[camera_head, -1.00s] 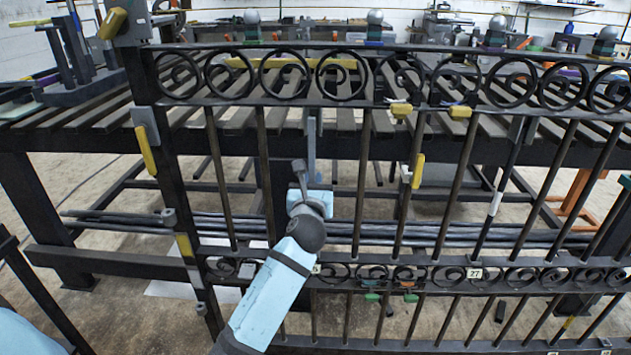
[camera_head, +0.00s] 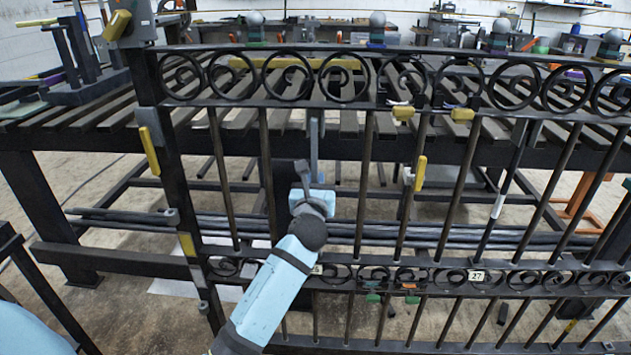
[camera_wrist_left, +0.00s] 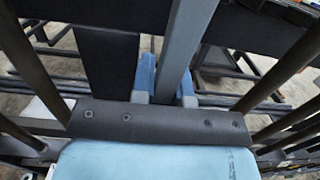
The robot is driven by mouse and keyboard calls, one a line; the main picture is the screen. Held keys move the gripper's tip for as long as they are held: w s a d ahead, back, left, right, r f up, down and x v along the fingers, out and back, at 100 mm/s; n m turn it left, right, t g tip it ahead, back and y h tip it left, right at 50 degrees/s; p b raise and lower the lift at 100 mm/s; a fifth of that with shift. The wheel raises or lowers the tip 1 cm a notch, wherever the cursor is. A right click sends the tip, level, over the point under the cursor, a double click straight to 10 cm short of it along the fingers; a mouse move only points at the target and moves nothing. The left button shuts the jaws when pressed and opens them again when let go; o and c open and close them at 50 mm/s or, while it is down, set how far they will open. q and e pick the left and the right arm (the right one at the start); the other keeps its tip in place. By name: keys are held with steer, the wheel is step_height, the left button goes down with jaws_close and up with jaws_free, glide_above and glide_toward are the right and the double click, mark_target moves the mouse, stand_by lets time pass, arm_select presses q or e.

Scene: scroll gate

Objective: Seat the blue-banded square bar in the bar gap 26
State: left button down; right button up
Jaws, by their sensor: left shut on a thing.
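A grey square bar (camera_head: 314,150) stands roughly upright at the gate, in the wide gap between two dark uprights. Its top end shows just under the upper scroll rail (camera_head: 230,103); I cannot tell whether it touches. My left gripper (camera_head: 316,192) is shut on this bar, above the lower scroll rail (camera_head: 400,276). The left wrist view shows the bar (camera_wrist_left: 187,45) between the fingers (camera_wrist_left: 165,95). The bar's lower end is hidden behind my gripper and arm, and no blue band can be made out. A partly covered number plate (camera_head: 317,269) sits by my wrist; its number is unreadable.
A dark slatted table (camera_head: 95,118) stands behind the gate. A plate marked 27 (camera_head: 475,276) is farther right.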

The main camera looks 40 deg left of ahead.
arm_select(q)
steer(key=shift+f, duration=0.55)
steer(key=shift+f+b, duration=0.3)
steer(key=shift+b, duration=0.05)
stand_by(0.3)
steer(key=shift+w+a+r+g+p, duration=0.15)
steer(key=shift+w+a+p, duration=0.3)
steer(key=shift+p, duration=0.8)
steer(key=shift+w+a+g+p, duration=0.2)
steer(key=shift+w+p, duration=0.35)
steer(key=shift+p, duration=0.65)
stand_by(0.8)
steer(key=c, duration=1.1)
jaws_free()
steer(key=shift+o, duration=0.2)
steer(key=shift+f, duration=0.2)
